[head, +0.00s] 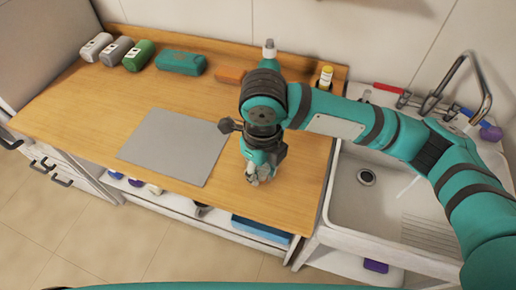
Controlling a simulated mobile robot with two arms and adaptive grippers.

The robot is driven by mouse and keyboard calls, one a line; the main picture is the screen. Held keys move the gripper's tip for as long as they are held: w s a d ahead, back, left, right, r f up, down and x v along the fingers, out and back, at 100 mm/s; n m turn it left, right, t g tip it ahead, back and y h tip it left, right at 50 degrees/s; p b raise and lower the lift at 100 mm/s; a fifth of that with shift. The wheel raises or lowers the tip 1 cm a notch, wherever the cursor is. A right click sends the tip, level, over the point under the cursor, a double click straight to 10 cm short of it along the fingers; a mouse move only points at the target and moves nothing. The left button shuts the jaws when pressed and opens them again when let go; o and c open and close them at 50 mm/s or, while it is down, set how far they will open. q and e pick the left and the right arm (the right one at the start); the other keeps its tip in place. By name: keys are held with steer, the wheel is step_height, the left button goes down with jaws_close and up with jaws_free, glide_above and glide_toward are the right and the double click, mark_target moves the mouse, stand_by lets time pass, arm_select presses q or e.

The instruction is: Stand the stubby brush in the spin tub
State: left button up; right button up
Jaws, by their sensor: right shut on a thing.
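My right gripper (260,177) points down low over the wooden worktop, to the right of the grey mat. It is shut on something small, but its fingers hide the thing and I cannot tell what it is. I cannot make out the stubby brush or the spin tub for certain in the head view. My left gripper is not in view.
A flat grey mat (175,147) lies on the wooden worktop (90,125). White (96,46), grey (117,50) and green (138,55) containers and a teal case (181,62) line the back. A sink (372,205) with a tap (478,80) is at right. The front left worktop is clear.

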steer(key=w+f+p, duration=0.3)
steer(key=w+f, duration=0.1)
steer(key=w, duration=0.4)
steer(key=shift+w+p, duration=0.2)
steer(key=shift+p, duration=0.1)
steer(key=shift+a+f, duration=0.1)
steer(key=shift+f, duration=0.1)
steer(key=shift+f, duration=0.5)
steer(key=o, duration=0.7)
steer(key=shift+o, duration=0.2)
